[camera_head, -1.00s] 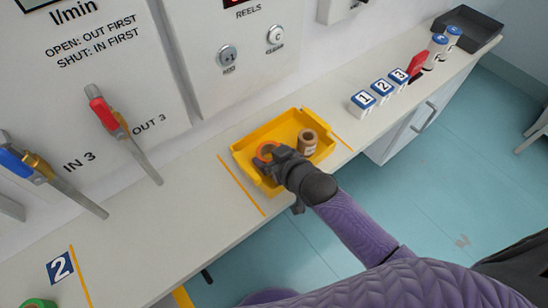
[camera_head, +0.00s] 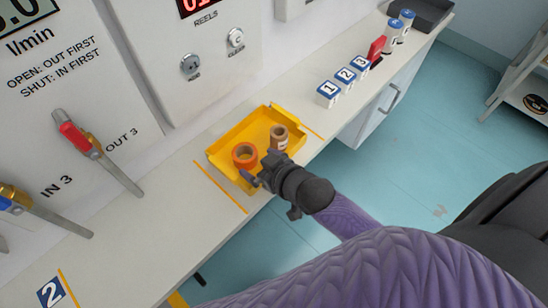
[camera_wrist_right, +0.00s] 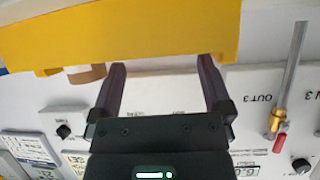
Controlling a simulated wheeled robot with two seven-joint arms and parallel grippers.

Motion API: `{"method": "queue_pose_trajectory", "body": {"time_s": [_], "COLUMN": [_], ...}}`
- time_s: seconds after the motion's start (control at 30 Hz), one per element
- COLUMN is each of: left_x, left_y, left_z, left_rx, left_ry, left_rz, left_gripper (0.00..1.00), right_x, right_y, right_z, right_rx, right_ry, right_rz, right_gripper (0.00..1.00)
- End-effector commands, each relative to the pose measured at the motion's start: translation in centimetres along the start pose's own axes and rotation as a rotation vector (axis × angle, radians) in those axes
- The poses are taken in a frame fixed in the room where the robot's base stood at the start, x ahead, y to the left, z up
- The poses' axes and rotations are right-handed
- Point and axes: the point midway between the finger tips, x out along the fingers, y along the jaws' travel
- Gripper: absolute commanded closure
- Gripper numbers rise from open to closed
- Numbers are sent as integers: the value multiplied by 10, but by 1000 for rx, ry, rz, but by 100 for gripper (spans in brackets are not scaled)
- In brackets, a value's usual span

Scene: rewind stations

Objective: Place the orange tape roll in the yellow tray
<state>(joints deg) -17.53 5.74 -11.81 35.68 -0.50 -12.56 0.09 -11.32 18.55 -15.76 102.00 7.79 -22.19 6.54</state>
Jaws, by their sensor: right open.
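The orange tape roll (camera_head: 245,155) sits inside the yellow tray (camera_head: 226,136), toward its left front side. A brown tape roll (camera_head: 279,137) stands in the same tray to its right. My right gripper (camera_head: 261,170) is at the tray's front edge, just right of the orange roll and apart from it. In the right wrist view the right gripper (camera_wrist_right: 161,75) has its fingers spread with nothing between them, and the yellow tray (camera_wrist_right: 120,35) spans the top. My left gripper is not in view.
Numbered blue-and-white blocks (camera_head: 345,77) stand right of the tray, with a red block (camera_head: 376,49), white jars (camera_head: 393,35) and a dark tray (camera_head: 432,14) beyond. Valve levers (camera_head: 95,150) stick out at left. The counter (camera_head: 165,215) left of the tray is clear.

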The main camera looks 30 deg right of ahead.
Motion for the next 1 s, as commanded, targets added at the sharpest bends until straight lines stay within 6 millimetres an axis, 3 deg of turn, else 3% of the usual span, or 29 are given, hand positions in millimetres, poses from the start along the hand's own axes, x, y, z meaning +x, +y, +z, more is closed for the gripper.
{"method": "queue_pose_trajectory", "body": {"time_s": [0.1, 0.23, 0.47, 0.53, 0.57, 0.67, 0.7, 0.8, 0.9, 1.0], "left_x": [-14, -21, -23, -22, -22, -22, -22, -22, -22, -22], "left_y": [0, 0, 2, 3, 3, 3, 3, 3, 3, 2], "left_z": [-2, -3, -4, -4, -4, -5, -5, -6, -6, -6], "left_rx": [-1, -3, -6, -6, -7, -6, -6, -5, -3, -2], "left_ry": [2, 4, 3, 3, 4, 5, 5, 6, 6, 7], "left_rz": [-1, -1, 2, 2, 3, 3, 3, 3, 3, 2], "left_gripper": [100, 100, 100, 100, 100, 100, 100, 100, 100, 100], "right_x": [-29, -52, -64, -61, -58, -53, -59, -92, -136, -167], "right_y": [0, 0, 0, 3, 6, 16, 16, 1, -23, -39], "right_z": [-3, -2, 0, 12, 27, 116, 162, 264, 329, 359], "right_rx": [-1, 1, 1, 3, 6, 17, 23, 31, 33, 32], "right_ry": [0, -1, 1, -28, -63, -277, -390, -662, -871, -988], "right_rz": [0, 1, 0, 11, 23, 80, 98, 107, 83, 57], "right_gripper": [0, 0, 0, 0, 0, 0, 0, 0, 0, 0]}}
